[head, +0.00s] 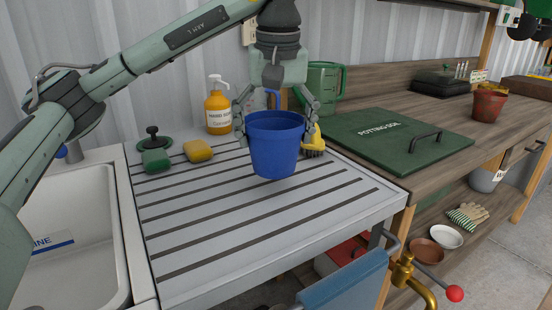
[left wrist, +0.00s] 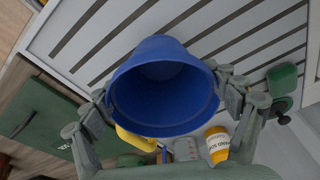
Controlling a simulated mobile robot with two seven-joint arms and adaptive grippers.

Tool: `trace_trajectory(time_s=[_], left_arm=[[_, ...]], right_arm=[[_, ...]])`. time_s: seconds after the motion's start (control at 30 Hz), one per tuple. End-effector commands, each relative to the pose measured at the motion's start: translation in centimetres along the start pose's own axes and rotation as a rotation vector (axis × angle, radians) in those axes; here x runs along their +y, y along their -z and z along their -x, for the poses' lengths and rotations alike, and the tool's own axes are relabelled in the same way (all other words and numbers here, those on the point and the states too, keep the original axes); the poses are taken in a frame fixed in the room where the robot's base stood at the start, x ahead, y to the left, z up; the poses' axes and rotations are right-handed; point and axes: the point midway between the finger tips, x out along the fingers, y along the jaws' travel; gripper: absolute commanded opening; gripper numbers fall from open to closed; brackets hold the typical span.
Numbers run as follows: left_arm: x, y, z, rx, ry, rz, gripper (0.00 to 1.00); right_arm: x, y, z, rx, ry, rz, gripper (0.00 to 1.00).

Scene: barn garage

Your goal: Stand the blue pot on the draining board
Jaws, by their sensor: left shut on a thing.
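The blue pot (head: 273,148) is upright in my left gripper (head: 274,120), whose fingers close on its two sides near the rim. In the head view the pot appears over the right part of the grey slatted draining board (head: 220,232); whether its base touches the board I cannot tell. In the left wrist view I look into the open, empty mouth of the pot (left wrist: 165,88), with the left gripper's fingers (left wrist: 168,98) on both sides. The draining board's slats (left wrist: 100,35) show beyond it. My right gripper is not in view.
A white sink (head: 68,215) is left; a green potting soil lid (head: 398,138) is right. The board's front middle is clear.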

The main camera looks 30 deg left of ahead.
Motion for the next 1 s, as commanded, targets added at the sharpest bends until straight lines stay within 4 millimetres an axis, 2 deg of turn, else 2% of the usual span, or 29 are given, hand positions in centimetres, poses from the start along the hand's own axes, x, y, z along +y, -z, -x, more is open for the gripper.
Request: trace_trajectory(time_s=[0.33,0.77,0.8,0.9,1.0], left_arm=[[0.2,-0.6,-3.9,-0.002,0.001,0.001,0.67],[0.2,-0.7,-4.4,0.000,0.000,0.001,0.67],[0.2,-0.7,-4.4,0.000,-0.001,0.001,0.88],[0.2,-0.7,-4.3,0.000,0.000,0.001,1.00],[0.2,-0.7,-4.3,0.000,0.000,0.001,1.00]], right_arm=[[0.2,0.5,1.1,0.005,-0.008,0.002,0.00],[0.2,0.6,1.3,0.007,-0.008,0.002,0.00],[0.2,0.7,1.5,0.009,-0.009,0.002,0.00],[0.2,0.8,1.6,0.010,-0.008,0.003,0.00],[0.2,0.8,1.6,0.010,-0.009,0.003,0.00]])
